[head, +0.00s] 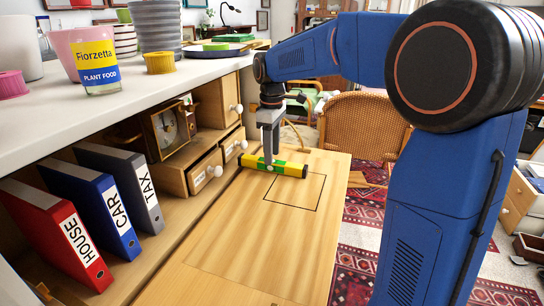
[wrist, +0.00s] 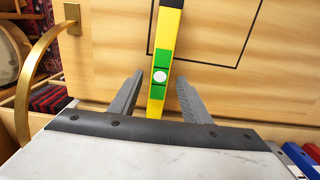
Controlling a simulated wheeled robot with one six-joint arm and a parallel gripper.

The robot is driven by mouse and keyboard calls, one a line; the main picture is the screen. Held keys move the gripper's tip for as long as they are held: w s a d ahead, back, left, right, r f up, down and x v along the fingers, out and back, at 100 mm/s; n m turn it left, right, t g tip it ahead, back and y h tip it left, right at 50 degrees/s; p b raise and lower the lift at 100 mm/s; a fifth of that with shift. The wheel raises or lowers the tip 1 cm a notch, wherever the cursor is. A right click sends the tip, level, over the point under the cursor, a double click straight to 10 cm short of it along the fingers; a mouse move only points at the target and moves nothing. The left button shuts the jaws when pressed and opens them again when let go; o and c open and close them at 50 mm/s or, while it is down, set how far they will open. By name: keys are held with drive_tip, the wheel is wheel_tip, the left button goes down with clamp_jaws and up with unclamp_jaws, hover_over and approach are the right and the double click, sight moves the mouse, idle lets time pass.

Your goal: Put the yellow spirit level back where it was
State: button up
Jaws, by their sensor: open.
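The yellow spirit level (head: 292,169) has green parts and black ends. It lies across the far part of the wooden flap (head: 225,245), by the far edge of a black square outline (head: 292,202). My gripper (head: 270,160) points down over the level's middle. In the wrist view the level (wrist: 166,45) runs between the two fingers of my open gripper (wrist: 160,78), with a gap on each side. A round white vial shows on its green part. I cannot tell whether the level touches the flap all along; its near end is hidden by the gripper body.
Red, blue and grey binders (head: 105,210) stand left of the flap. Small drawers (head: 203,170) and a clock (head: 168,130) are behind them. A shelf above holds pots and a plant food glass (head: 97,65). A wicker chair (head: 360,130) stands beyond. The flap's near part is clear.

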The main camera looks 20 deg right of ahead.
wheel_tip(320, 180, up, 10)
idle(0.4)
drive_tip(key=shift+s, duration=0.1)
